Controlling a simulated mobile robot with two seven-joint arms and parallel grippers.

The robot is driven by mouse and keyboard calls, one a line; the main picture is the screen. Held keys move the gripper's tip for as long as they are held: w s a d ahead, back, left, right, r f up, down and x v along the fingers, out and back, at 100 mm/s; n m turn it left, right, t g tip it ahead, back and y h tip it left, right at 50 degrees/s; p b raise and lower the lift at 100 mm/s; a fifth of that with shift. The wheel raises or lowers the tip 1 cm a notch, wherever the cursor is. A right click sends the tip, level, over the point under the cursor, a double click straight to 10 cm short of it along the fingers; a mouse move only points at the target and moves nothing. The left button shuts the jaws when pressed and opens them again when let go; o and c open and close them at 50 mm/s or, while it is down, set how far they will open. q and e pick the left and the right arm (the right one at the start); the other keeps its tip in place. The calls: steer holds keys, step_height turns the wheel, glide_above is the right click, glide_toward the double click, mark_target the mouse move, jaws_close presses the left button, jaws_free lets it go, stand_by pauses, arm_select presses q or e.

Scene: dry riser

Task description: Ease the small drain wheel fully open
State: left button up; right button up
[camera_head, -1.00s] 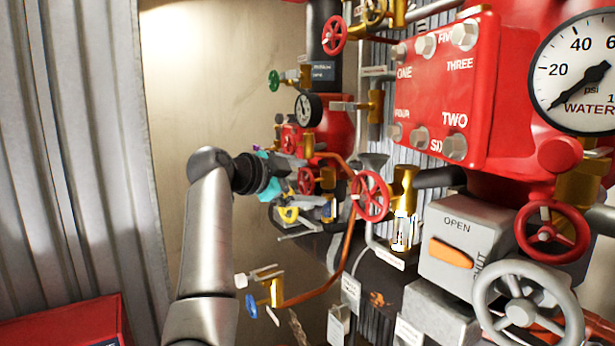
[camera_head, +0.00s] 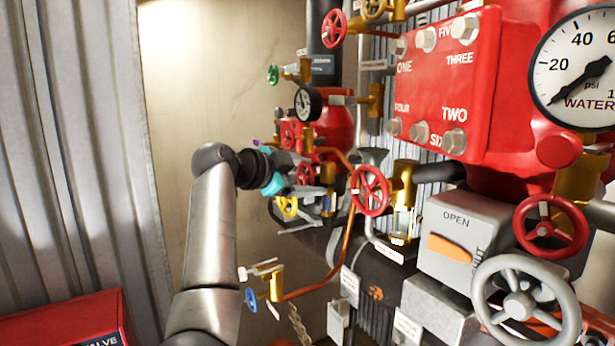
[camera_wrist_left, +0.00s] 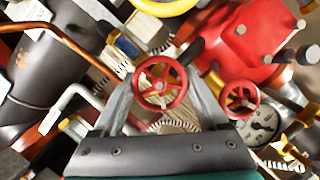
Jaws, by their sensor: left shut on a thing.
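The small red wheel (camera_wrist_left: 160,83) sits between the fingertips of my left gripper (camera_wrist_left: 162,92) in the left wrist view, with its spokes and hub facing the camera. The two grey fingers press on its rim from both sides, so the gripper is shut on it. In the head view the wheel (camera_head: 306,174) is partly hidden by the left gripper (camera_head: 314,174), which reaches in from the left with a teal body. No label on this wheel can be read. My right gripper is in neither view.
Other red wheels stand close by, one (camera_head: 370,190) to the right and one (camera_wrist_left: 240,99) beside the fingers. A copper pipe (camera_head: 346,250) curves past below. A yellow wheel (camera_head: 286,207) and gauge (camera_head: 308,103) are near. Free room lies left, before the beige wall (camera_head: 200,90).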

arm_select(q)
steer(key=shift+c, duration=1.1)
steer(key=shift+n+g, duration=0.5)
steer(key=shift+n, duration=0.3)
steer(key=shift+n+g+h, duration=0.7)
steer(key=shift+n+g, duration=0.3)
steer(key=shift+n, duration=0.6)
steer(key=o, duration=1.3)
